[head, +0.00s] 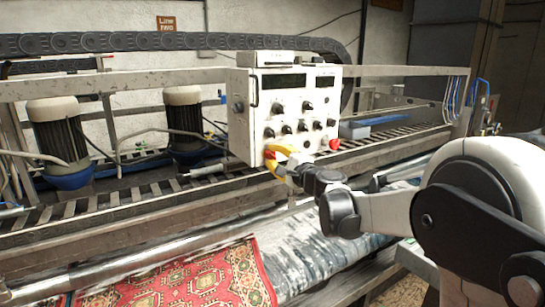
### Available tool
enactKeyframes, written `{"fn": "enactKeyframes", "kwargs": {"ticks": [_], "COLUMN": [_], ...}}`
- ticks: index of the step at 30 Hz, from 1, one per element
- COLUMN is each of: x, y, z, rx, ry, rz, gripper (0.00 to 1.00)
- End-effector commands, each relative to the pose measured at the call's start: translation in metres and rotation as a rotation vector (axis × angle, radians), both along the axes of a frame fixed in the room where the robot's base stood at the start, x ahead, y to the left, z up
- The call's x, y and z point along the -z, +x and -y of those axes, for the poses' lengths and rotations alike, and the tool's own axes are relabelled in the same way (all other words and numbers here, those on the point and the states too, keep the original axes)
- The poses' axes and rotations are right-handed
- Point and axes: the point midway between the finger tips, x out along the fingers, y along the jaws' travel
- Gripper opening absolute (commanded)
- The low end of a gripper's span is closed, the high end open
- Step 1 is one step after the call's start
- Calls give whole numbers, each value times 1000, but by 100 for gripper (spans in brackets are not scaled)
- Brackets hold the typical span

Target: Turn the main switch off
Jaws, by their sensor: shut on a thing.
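The control box (285,105) is white, with dark displays and several dark knobs on its front. At the lower left of its front is a red and yellow part (281,149), which I take to be the main switch. My gripper (279,165) reaches in from the right and is shut on it. The gripper hides much of the switch, so I cannot tell which way its handle is turned.
A red button (333,144) sits to the right on the same panel. A long rail (400,142) runs below the box. Two motors (184,125) stand at left, and a red patterned rug (185,280) lies below. A blue tray (372,122) sits behind the rail.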

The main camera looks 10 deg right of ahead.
Motion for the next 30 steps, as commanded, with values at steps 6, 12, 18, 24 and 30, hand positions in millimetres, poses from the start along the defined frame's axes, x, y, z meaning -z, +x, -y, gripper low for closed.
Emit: {"fn": "enactKeyframes", "kwargs": {"ticks": [6,12,18,24,30], "x": [0,0,0,0,0], "y": [0,0,-8,-47,-87], "z": [1,0,4,17,29], "rx": [2,1,1,3,3], "ry": [1,1,1,1,1], "rz": [0,0,0,0,0], "gripper": [51,51,51,51,51]}}
